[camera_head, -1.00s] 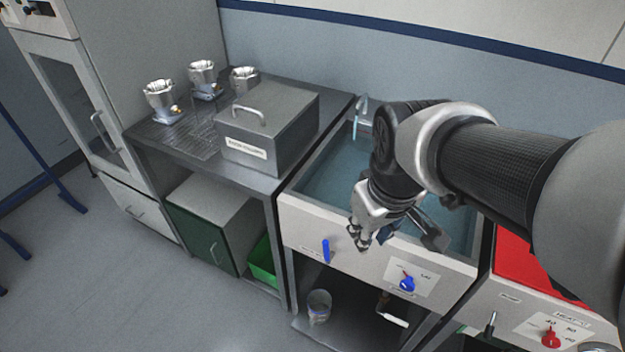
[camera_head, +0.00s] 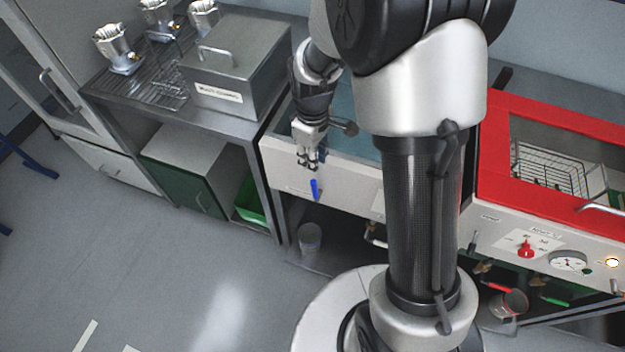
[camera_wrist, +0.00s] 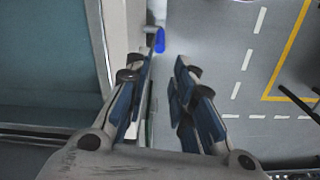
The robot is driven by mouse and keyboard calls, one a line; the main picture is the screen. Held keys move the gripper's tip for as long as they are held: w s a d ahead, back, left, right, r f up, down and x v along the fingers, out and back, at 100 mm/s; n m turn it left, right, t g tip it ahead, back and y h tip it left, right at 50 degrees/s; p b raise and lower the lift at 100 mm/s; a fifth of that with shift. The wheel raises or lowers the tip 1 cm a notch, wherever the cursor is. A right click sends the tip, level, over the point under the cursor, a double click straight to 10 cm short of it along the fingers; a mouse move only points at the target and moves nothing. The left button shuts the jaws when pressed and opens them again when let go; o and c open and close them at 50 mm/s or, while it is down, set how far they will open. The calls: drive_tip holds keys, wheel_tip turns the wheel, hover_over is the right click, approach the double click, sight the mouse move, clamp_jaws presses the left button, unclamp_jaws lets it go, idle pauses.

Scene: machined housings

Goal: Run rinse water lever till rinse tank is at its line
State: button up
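The rinse tank (camera_head: 285,157) is an open basin with a pale front panel and bluish water (camera_head: 347,108); its rim (camera_wrist: 99,45) shows at the left of the wrist view. I see no level line. A blue lever (camera_head: 314,189) hangs on the front panel; it also shows in the wrist view (camera_wrist: 159,40), beyond the fingertips. My gripper (camera_head: 308,167) points down just above the lever, in front of the panel. In the wrist view its fingers (camera_wrist: 161,66) are apart with nothing between them, and the lever lies clear of them.
My arm hides the tank's right part. A red-topped heated tank (camera_head: 487,150) with a red knob (camera_head: 525,250) stands to the right. A steel box (camera_head: 235,70) and metal housings (camera_head: 118,48) stand on the left bench. A jar (camera_head: 311,238) sits below; left floor is clear.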

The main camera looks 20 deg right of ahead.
sight(313, 180)
wheel_tip(313, 180, down, 12)
drive_tip(key=b, duration=0.3)
drive_tip(key=shift+w+r, duration=0.1)
drive_tip(key=shift+r, duration=0.1)
drive_tip(key=shift+c, duration=0.2)
clamp_jaws()
